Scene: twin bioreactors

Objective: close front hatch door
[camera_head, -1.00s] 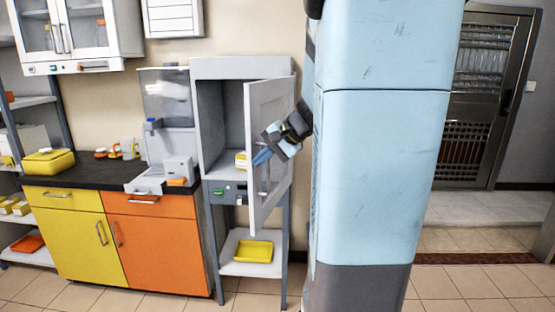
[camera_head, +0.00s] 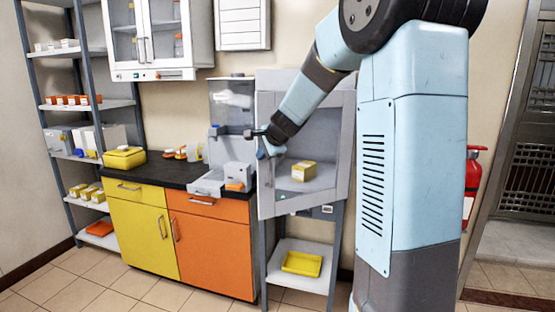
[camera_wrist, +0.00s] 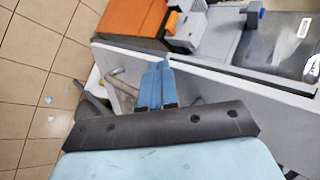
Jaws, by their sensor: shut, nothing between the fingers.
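The front hatch door (camera_head: 337,170) is a grey-white frame with a window, on the upright cabinet (camera_head: 302,80). In the head view it stands across the front of the cabinet. Its lower left corner hangs out in front, so it looks partly open; the exact gap is hard to tell. My gripper (camera_head: 265,152) is shut and empty at the door's left edge. In the wrist view my blue fingers (camera_wrist: 157,82) are together beside the pale door panel (camera_wrist: 230,98) and near its handle (camera_wrist: 122,84). Whether they touch the door is unclear.
A yellow box (camera_head: 304,171) shows through the window. A yellow tray (camera_head: 302,263) lies on the shelf below. Left of the cabinet are a dark counter (camera_head: 150,170) with equipment and an orange cupboard (camera_head: 212,246). A red extinguisher (camera_head: 471,185) hangs at right.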

